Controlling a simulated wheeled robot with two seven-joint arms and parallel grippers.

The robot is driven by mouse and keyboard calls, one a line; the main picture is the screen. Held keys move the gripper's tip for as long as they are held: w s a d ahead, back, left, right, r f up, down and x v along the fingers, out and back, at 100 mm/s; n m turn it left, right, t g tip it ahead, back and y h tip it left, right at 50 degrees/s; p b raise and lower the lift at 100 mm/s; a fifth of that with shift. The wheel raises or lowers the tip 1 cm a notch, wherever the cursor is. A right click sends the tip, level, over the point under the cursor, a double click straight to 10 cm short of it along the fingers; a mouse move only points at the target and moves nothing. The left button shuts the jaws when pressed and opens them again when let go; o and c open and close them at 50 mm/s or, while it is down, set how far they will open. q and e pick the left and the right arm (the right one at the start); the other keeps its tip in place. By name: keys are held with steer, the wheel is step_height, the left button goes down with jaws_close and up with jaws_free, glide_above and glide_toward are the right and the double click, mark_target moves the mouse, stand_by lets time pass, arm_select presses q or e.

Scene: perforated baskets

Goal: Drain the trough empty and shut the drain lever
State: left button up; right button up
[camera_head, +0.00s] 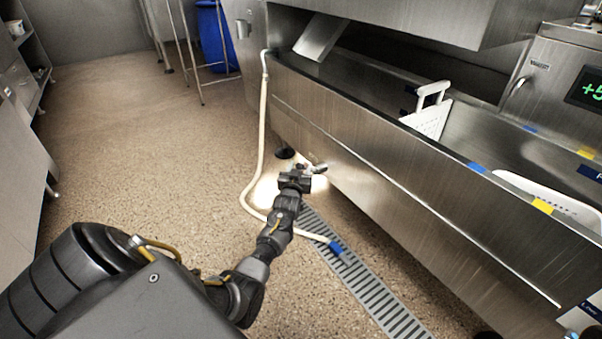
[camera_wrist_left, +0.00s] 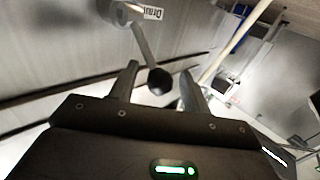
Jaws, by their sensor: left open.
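The steel trough (camera_head: 365,185) runs from the upper left to the lower right in the head view. My left gripper (camera_head: 303,176) is low in front of its front wall, near the left end. In the left wrist view the drain lever (camera_wrist_left: 145,45) is a grey rod with a black knob (camera_wrist_left: 160,82), below a label reading "Drain" (camera_wrist_left: 152,13). My left gripper (camera_wrist_left: 160,70) is open, with the knob appearing between its fingers; contact cannot be told. The lever is mostly hidden by my gripper in the head view. The water level cannot be told. My right gripper is out of view.
A cream hose (camera_head: 262,110) drops from the trough's left end and curves to the floor grate (camera_head: 385,298), passing close to my left arm. A blue bin (camera_head: 214,38) is at the back. Floor at left is clear.

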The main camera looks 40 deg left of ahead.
arm_select(q)
steer(key=shift+w+a, duration=0.2)
steer(key=shift+w, duration=0.1)
steer(key=shift+c, duration=0.5)
